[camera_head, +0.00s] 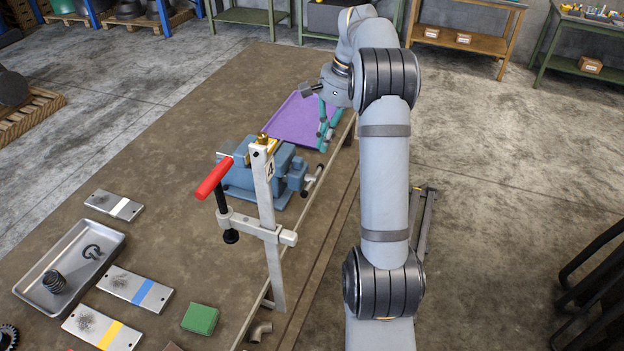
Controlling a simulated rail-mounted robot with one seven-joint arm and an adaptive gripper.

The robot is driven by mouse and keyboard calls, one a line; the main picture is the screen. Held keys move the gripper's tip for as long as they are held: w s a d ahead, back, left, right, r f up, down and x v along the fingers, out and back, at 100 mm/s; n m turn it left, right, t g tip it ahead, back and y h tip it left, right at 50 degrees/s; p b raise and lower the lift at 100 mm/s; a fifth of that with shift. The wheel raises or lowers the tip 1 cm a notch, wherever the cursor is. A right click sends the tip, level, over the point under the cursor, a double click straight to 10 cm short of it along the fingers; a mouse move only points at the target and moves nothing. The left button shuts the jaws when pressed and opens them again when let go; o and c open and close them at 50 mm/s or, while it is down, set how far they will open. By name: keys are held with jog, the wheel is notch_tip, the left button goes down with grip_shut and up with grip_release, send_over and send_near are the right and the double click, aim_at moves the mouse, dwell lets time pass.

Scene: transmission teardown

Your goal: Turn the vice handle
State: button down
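The blue vice (262,168) is bolted near the right edge of the brown workbench, partly hidden by a tall bar clamp. The vice handle (312,181) appears as a thin dark bar at the right end of the vice, by the bench edge. My gripper (324,138) has teal fingers and hangs beyond and above the handle, apart from it, in front of the purple mat. The fingers look spread with a gap between them, and nothing shows in them.
The clamp (264,190) with a red handle (213,178) rises in front of the vice. A metal tray (105,240), marked plates (137,288) and a green block (200,318) lie at the lower left. The bench's far left is clear.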

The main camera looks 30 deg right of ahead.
jog(key=p+x, duration=0.1)
jog(key=x, duration=1.3)
jog(key=shift+w+d+p, duration=0.1)
jog(key=shift+d+p, duration=0.1)
jog(key=shift+p, duration=0.1)
jog(key=shift+f, duration=0.1)
jog(key=shift+s+a+f+b, duration=0.2)
jog(key=shift+f+b, duration=0.15)
jog(key=shift+b, duration=0.25)
jog(key=shift+s+a+f+b, duration=0.15)
jog(key=shift+f+b, duration=0.2)
jog(key=shift+b, duration=0.2)
jog(key=w+a+r+p+v, duration=0.1)
jog(key=a+v, duration=0.2)
jog(key=v, duration=1.1)
send_over(313, 181)
jog(key=s, duration=0.5)
jog(key=shift+f, duration=0.1)
